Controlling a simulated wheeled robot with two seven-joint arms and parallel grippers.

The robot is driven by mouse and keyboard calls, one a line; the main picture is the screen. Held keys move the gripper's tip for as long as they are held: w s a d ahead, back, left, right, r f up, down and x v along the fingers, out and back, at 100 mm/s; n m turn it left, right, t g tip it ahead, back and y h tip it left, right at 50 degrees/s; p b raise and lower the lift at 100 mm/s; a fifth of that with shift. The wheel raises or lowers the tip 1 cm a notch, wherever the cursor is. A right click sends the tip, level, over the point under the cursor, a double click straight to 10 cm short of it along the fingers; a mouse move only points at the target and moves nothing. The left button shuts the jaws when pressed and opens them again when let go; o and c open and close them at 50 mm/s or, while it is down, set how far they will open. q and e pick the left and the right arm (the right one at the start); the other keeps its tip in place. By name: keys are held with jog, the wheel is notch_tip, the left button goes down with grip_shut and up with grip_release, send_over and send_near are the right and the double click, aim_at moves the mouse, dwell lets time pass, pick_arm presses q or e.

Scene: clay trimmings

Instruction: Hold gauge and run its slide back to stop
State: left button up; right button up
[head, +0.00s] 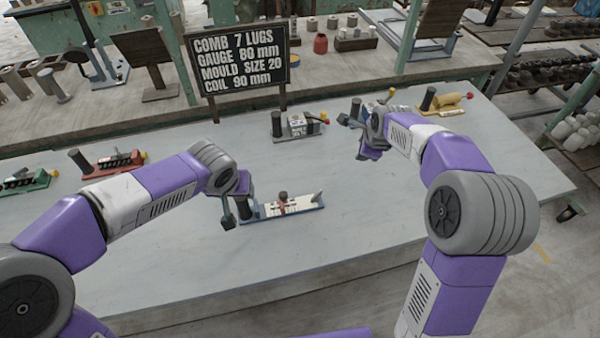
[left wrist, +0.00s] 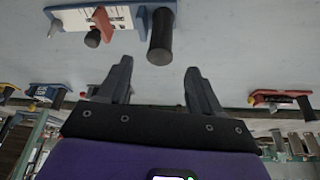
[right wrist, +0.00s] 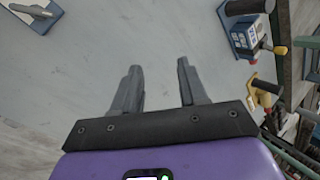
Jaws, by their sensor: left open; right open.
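The gauge (head: 300,206) lies on the pale table in the head view, a white plate on a blue base with markings. A dark upright handle (left wrist: 160,38) stands at one end, and a red slide with a dark knob (head: 283,198) sits near its middle. The red slide also shows in the left wrist view (left wrist: 97,25). My left gripper (head: 228,214) is beside the handle end; its spread fingers in the left wrist view (left wrist: 155,82) hold nothing. My right gripper (head: 368,152) is open and empty above the table, away from the gauge, whose end shows in the right wrist view (right wrist: 32,12).
A grey-and-black device (head: 298,126) stands behind the gauge. A blue device (right wrist: 243,36) is near my right gripper, and a yellow one (head: 447,101) lies farther right. Red (head: 112,162) and green (head: 25,181) devices are at left. A lettered sign (head: 238,62) stands behind. The table's front is clear.

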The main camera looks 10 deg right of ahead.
pick_arm(q)
jog(key=x, duration=0.7)
jog(key=shift+w+f, duration=0.15)
jog(key=shift+f, duration=0.1)
pick_arm(e)
jog(key=s+a+r+g+y, duration=0.1)
jog(key=s+a, duration=0.3)
jog(key=a, duration=0.5)
jog(key=s+a+r+m+g+y, duration=0.1)
jog(key=s+a, duration=0.3)
jog(key=a, duration=0.6)
jog(key=shift+s+a+r+m+g+y, duration=0.2)
jog(key=shift+s+r+m+g+y, duration=0.15)
jog(key=shift+g+y, duration=0.5)
pick_arm(q)
jog(key=shift+c, duration=0.3)
